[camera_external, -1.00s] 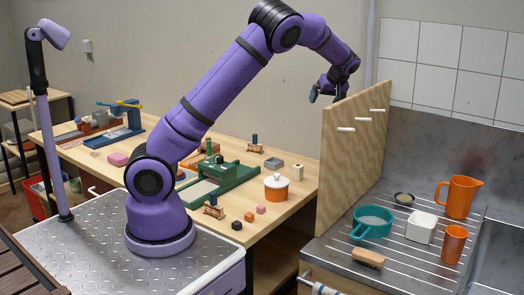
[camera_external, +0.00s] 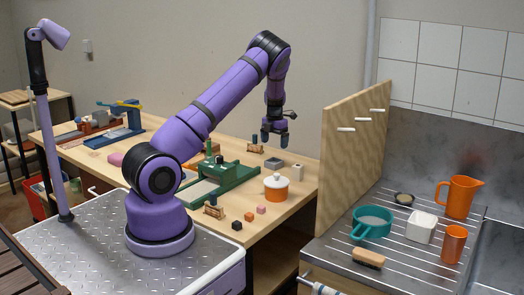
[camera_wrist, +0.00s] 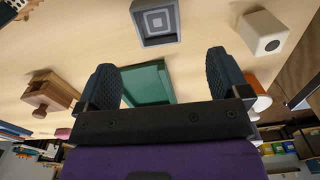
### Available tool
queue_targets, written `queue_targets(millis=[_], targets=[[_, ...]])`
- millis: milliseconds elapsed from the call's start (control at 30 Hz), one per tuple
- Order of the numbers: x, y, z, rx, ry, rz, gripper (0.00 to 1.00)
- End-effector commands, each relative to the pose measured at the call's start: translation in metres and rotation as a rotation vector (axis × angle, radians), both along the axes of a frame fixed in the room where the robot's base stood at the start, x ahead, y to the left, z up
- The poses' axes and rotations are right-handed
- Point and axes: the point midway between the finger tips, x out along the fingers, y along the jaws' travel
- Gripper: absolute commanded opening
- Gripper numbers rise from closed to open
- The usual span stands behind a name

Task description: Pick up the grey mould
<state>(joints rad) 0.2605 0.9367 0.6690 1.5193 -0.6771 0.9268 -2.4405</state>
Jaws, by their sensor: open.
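The grey mould (camera_external: 274,163) is a small square block with a recessed top, lying on the wooden table near its far edge. In the wrist view the mould (camera_wrist: 155,36) shows concentric square steps and lies beyond the fingertips, near the top middle. My gripper (camera_external: 275,142) points down above the table, over the area of the mould and apart from it. In the wrist view my gripper (camera_wrist: 163,65) has its two dark fingers wide apart with nothing held between them.
A pale block with a hole (camera_wrist: 262,33) stands close right of the mould. An orange pot with a white lid (camera_external: 276,188) and a green press (camera_external: 235,180) stand nearer. A wooden piece (camera_wrist: 50,92) is at left. An upright wooden panel (camera_external: 352,155) borders the table.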

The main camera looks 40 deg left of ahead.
Motion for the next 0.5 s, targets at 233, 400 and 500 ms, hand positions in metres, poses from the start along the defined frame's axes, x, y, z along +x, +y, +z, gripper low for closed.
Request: queue_targets(millis=[233,400,500], targets=[[0.000,0.000,-0.036,0.001,0.003,-0.003,0.94],[0.000,0.000,-0.046,0.001,0.001,-0.004,0.94],[0.000,0.001,-0.055,0.001,0.003,-0.003,0.94]])
